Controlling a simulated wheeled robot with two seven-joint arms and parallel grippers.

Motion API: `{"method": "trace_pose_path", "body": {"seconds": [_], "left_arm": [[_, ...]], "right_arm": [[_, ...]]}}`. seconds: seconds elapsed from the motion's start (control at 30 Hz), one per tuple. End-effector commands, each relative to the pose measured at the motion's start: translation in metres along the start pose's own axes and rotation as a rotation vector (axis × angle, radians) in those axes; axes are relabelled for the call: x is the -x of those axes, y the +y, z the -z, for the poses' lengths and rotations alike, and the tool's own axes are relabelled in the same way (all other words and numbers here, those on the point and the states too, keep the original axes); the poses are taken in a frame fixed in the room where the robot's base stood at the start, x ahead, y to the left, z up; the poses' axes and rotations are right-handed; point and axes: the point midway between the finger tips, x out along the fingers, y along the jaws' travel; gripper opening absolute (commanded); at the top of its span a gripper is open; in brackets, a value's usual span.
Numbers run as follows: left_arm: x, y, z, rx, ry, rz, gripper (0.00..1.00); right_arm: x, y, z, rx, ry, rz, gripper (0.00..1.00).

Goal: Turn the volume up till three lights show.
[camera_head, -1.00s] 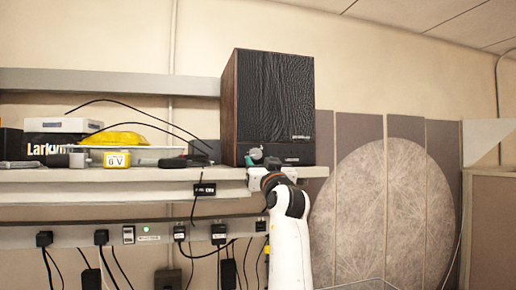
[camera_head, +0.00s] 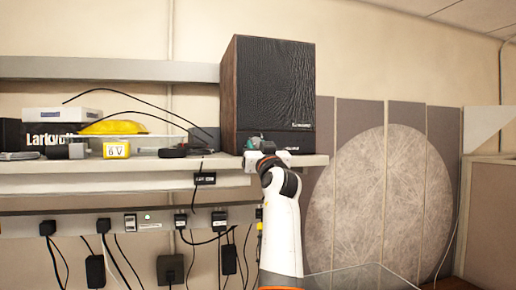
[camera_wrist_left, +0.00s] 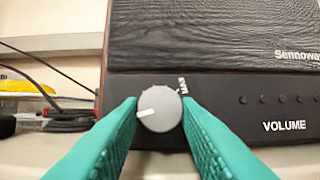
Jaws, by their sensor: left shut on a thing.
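The speaker (camera_head: 273,95), with a dark brown side and black textured front, stands on the shelf. Its lower front panel (camera_wrist_left: 226,90) carries a grey round volume knob (camera_wrist_left: 160,108) and the word VOLUME. The knob's white mark points left. A row of several small round lights (camera_wrist_left: 262,99) right of the knob looks dark, and the row reaches the picture's edge. My left gripper (camera_wrist_left: 158,106), with teal fingers, is shut on the knob from both sides. In the head view my left gripper (camera_head: 256,146) is at the speaker's lower left front, hiding the knob. My right gripper is not in view.
Left of the speaker, the shelf (camera_head: 120,163) holds a yellow item (camera_head: 114,128), a yellow 6 V block (camera_head: 117,150), a Larkvolt box (camera_head: 40,136) and black cables. Plugs and cords hang below. A round pale panel (camera_head: 352,200) stands to the right.

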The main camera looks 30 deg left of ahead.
Motion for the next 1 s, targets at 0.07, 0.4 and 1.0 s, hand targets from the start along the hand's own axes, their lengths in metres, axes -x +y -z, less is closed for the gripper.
{"method": "trace_pose_path", "body": {"seconds": [0.07,0.4,1.0], "left_arm": [[0.0002,-0.0001,-0.0003,-0.006,-0.001,0.003,0.07],[0.0000,0.0022,-0.0013,-0.147,-0.004,0.060,0.07],[-0.0014,0.0076,-0.0045,-0.662,-0.005,0.270,0.07]], "right_arm": [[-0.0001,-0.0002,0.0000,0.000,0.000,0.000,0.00],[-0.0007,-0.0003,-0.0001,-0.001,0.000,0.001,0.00],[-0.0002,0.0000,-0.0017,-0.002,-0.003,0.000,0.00]]}}
